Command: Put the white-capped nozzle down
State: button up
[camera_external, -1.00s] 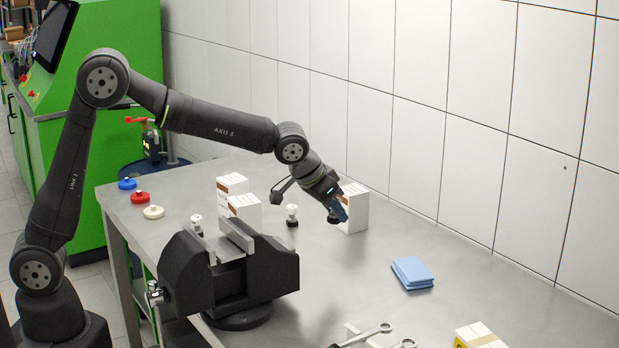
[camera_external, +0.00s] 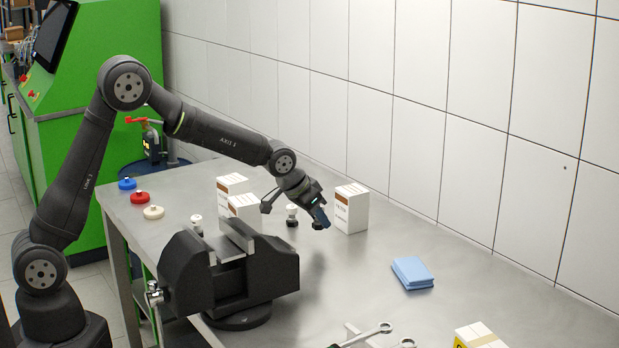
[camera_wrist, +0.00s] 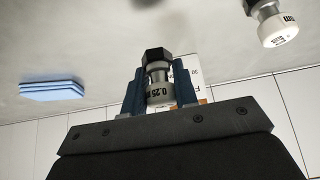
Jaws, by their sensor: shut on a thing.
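My gripper (camera_external: 321,217) is shut on the white-capped nozzle. In the wrist view, the nozzle (camera_wrist: 158,85) sits between the two blue fingers of my gripper (camera_wrist: 160,95). Its pale cap looks greyish in the shade and carries a "0.25" mark; its black hex end points away from the gripper. In the external view only the nozzle's dark end (camera_external: 318,226) shows below the fingertips; it appears to be above the table, but the gap is hard to judge.
Another white-capped nozzle (camera_external: 292,213) stands just left of my gripper and shows in the wrist view (camera_wrist: 277,27). A third (camera_external: 197,222) stands near the vise (camera_external: 225,275). White boxes (camera_external: 351,210) stand nearby. Bare table (camera_external: 340,275) lies before the blue cloths (camera_external: 412,272).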

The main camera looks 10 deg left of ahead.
aim_at(314, 224)
jog(key=shift+f, duration=1.95)
jog(key=shift+f, duration=0.15)
jog(key=o, duration=1)
jog(key=shift+r, duration=0.3)
jog(key=v, duration=1.2)
jog(key=shift+f, duration=0.15)
jog(key=x, duration=1.2)
jog(key=shift+f, duration=0.2)
jog(key=shift+r, duration=0.2)
